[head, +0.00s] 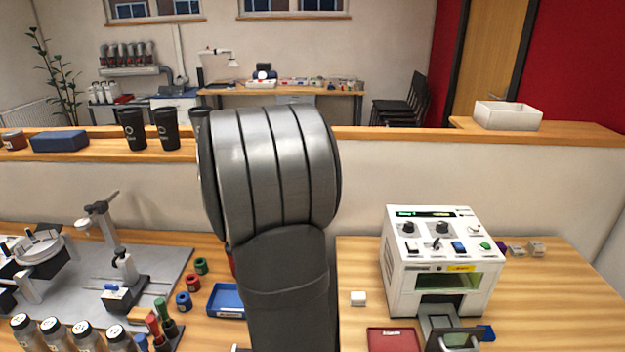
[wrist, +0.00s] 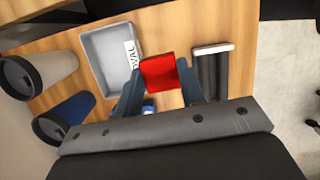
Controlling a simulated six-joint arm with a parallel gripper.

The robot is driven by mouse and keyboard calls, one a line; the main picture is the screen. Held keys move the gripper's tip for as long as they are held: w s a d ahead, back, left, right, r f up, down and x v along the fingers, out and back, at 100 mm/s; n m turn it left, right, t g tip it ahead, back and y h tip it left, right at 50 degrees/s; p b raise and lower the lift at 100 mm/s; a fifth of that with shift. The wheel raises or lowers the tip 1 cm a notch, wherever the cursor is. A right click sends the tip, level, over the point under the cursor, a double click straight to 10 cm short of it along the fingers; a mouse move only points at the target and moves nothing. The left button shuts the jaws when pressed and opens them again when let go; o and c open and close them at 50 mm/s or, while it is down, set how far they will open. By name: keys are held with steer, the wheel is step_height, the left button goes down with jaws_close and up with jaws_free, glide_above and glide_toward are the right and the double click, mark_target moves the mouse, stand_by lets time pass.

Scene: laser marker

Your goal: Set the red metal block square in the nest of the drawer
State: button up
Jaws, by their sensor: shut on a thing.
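The red metal block (wrist: 159,72) is between the fingers of my gripper (wrist: 160,88) in the wrist view. My gripper is shut on it and holds it above a wooden surface. In the head view my own arm fills the middle, and the gripper and block are hidden. The laser marker (head: 437,262) is a white box at the right. Its drawer (head: 447,335) sticks out at the front, with a grey metal top. The inside of the nest cannot be made out. The gripper is not over the drawer in the wrist view.
A grey tray (wrist: 104,58) with a lettered label and a dark block with a white edge (wrist: 211,72) flank the held block. Two cups (wrist: 40,70) stand at the left.

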steer(key=w+d+f+m+g+y, duration=0.2)
steer(key=w+d+m, duration=0.7)
steer(key=m, duration=0.9)
steer(key=shift+w+f+m+g+y, duration=0.3)
steer(key=shift+w+g+y, duration=0.35)
steer(key=shift+w, duration=0.4)
steer(key=shift+d, duration=0.1)
steer(key=s+a+r, duration=0.1)
steer(key=s+a, duration=0.2)
steer(key=s+a+r, duration=0.1)
steer(key=s+a, duration=0.2)
steer(key=s, duration=0.1)
steer(key=s+a, duration=0.3)
steer(key=s, duration=0.1)
steer(key=shift+s+a+r, duration=0.1)
steer(key=shift+s+r, duration=0.15)
steer(key=shift+r, duration=0.15)
steer(key=a+f, duration=0.2)
steer(key=a, duration=0.1)
steer(key=a+f, duration=0.2)
steer(key=a, duration=0.2)
steer(key=a+f, duration=0.2)
steer(key=a, duration=0.2)
steer(key=shift+w+a+f, duration=0.2)
steer(key=shift+a+f, duration=0.05)
steer(key=shift+f, duration=0.1)
steer(key=shift+a+f, duration=0.15)
steer(key=shift+f, duration=1.95)
steer(key=shift+f, duration=0.1)
